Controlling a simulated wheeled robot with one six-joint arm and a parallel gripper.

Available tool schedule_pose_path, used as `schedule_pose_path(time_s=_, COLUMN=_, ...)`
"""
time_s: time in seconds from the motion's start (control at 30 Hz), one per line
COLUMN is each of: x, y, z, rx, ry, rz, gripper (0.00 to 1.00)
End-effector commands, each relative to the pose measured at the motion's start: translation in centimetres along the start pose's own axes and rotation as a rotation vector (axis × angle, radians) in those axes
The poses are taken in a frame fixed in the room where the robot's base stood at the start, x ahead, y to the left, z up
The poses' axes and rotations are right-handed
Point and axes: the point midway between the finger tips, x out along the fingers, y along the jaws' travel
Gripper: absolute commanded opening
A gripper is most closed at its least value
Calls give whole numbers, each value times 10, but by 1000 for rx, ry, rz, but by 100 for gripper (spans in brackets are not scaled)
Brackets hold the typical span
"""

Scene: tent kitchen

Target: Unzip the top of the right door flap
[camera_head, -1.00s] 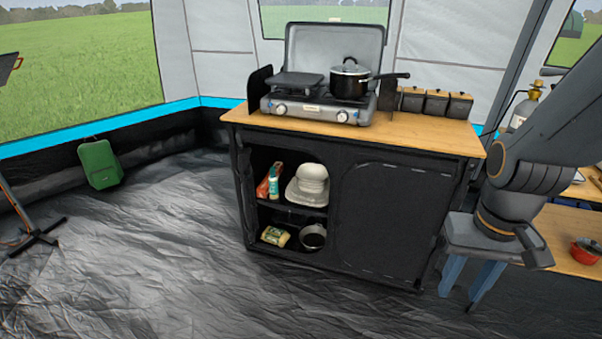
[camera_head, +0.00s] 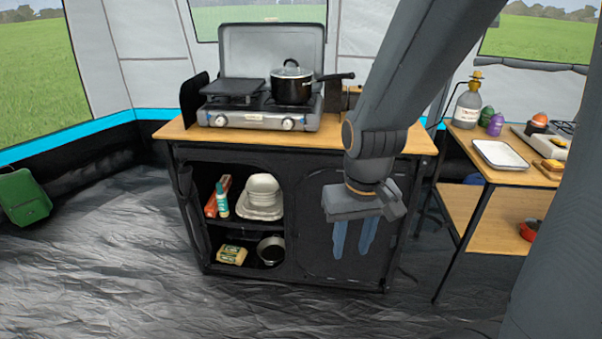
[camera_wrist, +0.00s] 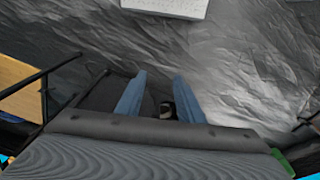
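The right door flap (camera_head: 312,232) is a dark fabric panel on the right half of the black cabinet. It looks closed, and a rounded seam line runs around it. My arm covers its upper right part, and I cannot make out a zip pull. My gripper (camera_head: 352,252) points down in front of the flap. Its two blue fingers are apart with nothing seen between them. In the wrist view my gripper (camera_wrist: 160,82) also shows its fingers spread, with the dark floor beyond. I cannot tell whether a finger touches the flap.
The left side of the cabinet is open, with white dishes (camera_head: 262,195) and a pot (camera_head: 271,250) on shelves. A stove (camera_head: 255,118) with a black pot (camera_head: 291,88) stands on top. A side table (camera_head: 480,205) is to the right.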

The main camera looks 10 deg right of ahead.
Motion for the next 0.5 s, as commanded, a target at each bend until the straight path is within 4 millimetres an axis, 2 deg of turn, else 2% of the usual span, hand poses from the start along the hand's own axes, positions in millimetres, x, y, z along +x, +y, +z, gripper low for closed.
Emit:
schedule_pose_path(time_s=0.07, x=19, y=3, z=-29, rx=18, ry=64, rz=-1, gripper=34)
schedule_pose_path(time_s=0.17, x=48, y=0, z=-85, rx=30, ry=201, rz=-5, gripper=34)
schedule_pose_path(time_s=0.3, x=88, y=-7, z=-172, rx=47, ry=434, rz=-16, gripper=34)
schedule_pose_path(time_s=0.4, x=112, y=-10, z=-229, rx=64, ry=604, rz=-26, gripper=34)
schedule_pose_path(time_s=0.5, x=133, y=-11, z=-277, rx=83, ry=773, rz=-35, gripper=34)
